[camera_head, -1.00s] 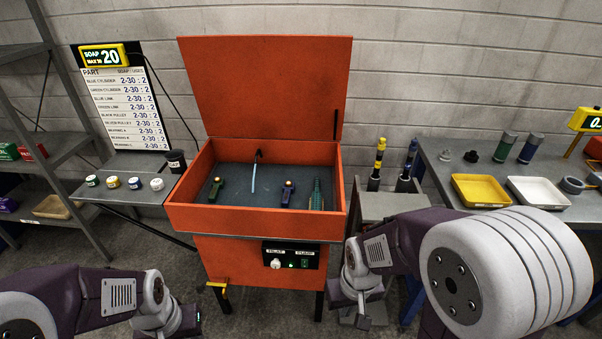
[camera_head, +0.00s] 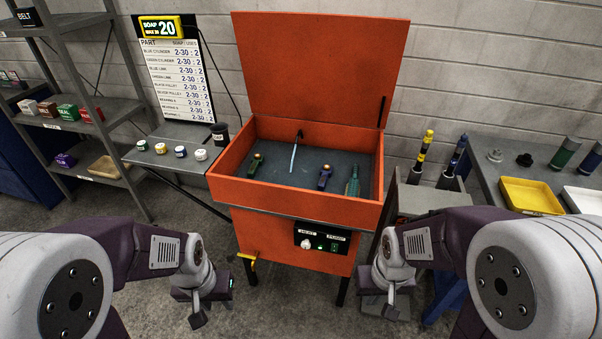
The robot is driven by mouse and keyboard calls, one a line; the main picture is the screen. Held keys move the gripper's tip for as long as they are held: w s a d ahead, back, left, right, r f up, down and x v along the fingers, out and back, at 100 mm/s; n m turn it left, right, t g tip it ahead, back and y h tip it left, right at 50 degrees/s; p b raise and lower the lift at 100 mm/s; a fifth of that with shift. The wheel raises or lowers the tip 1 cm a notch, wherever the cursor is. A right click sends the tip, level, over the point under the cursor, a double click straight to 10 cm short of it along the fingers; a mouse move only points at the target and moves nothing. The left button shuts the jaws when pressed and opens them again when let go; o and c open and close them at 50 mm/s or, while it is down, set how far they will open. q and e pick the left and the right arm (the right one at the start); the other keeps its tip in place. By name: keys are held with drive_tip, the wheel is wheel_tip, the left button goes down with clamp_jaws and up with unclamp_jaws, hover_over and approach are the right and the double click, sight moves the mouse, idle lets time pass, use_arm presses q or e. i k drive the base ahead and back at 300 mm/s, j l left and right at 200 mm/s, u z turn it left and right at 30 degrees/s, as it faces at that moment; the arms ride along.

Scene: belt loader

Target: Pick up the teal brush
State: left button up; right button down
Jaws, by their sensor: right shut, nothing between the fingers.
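The teal brush (camera_head: 352,183) lies in the open orange wash basin (camera_head: 228,190), near the right end of its grey floor. It leans or lies close to the right wall; its exact tilt is hard to tell. My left gripper (camera_head: 198,318) hangs low in front of the basin, to its left, pointing down; its jaw gap is not clear. My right gripper (camera_head: 391,312) hangs low in front of the basin's right side. It is shut and empty. Both grippers are well apart from the brush and below the basin rim.
A green part (camera_head: 256,164) and a blue part (camera_head: 325,177) lie in the basin near a thin spout (camera_head: 294,152). The raised lid (camera_head: 318,65) stands behind. A side table (camera_head: 150,158) with small jars is left; a bench with a yellow tray (camera_head: 530,197) is right.

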sight(352, 189)
drive_tip(key=i+j+z, duration=0.3)
drive_tip(key=i, duration=0.2)
drive_tip(key=i+j+z, duration=0.3)
drive_tip(key=i, duration=0.65)
